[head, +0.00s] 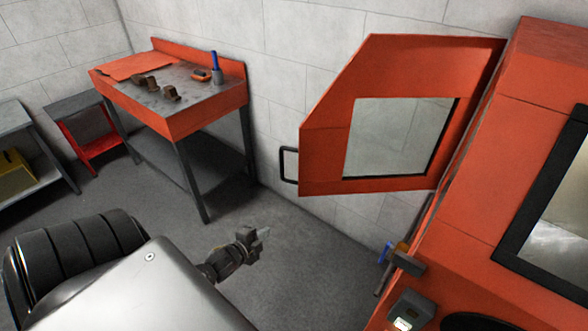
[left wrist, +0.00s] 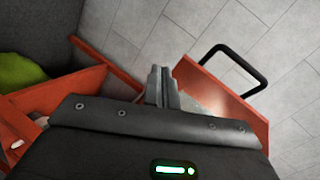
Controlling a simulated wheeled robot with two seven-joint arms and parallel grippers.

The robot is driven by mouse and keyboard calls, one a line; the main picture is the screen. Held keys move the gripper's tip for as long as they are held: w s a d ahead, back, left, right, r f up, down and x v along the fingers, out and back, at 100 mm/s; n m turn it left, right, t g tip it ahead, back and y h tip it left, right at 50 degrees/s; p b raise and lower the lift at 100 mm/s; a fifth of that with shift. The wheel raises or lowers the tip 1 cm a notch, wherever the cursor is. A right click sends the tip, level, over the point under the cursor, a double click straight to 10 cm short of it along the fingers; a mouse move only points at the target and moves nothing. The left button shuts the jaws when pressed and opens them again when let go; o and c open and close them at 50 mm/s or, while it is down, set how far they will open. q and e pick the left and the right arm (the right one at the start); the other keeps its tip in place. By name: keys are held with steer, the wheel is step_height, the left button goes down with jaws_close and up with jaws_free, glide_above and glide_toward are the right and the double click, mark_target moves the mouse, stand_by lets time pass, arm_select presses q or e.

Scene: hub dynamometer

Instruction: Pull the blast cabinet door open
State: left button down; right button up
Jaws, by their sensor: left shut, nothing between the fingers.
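The blast cabinet (head: 470,240) is an orange housing at the right of the head view. Its orange door (head: 330,150) with a window stands swung wide open to the left of the housing. The black door handle (head: 289,165) is on the door's free left edge. My left gripper (head: 262,234) is shut and empty, in front of and below the door, apart from the handle. In the left wrist view, my left fingers (left wrist: 163,82) point up at the middle. The handle (left wrist: 240,65) and part of the door (left wrist: 225,95) are to their right, not touched. My right gripper is out of view.
An orange-topped workbench (head: 208,113) with small parts stands against the back wall, left of the door. A small red stand (head: 96,150) and a grey shelf (head: 35,175) are farther left. Open grey floor (head: 290,255) lies below the door.

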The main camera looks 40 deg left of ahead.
arm_select(q)
steer(key=w+d+r+m+t+h, duration=0.1)
steer(key=w+r+m+t, duration=0.15)
steer(key=r, duration=0.65)
steer(key=w+d+r+m+t+h, duration=0.1)
steer(key=r+m+t, duration=0.15)
steer(key=r, duration=0.65)
steer(key=shift+g, duration=0.5)
steer(key=shift+w+a+f+p, duration=0.1)
steer(key=shift+w+a+p, duration=0.45)
steer(key=shift+w, duration=1.55)
steer(key=shift+w+a+r+p, duration=0.15)
steer(key=shift+w+p, duration=0.7)
steer(key=shift+w, duration=1.2)
steer(key=shift+w+a+f+p, duration=0.15)
steer(key=shift+w+a+p, duration=0.45)
steer(key=shift+w, duration=1.5)
steer(key=shift+d, duration=0.15)
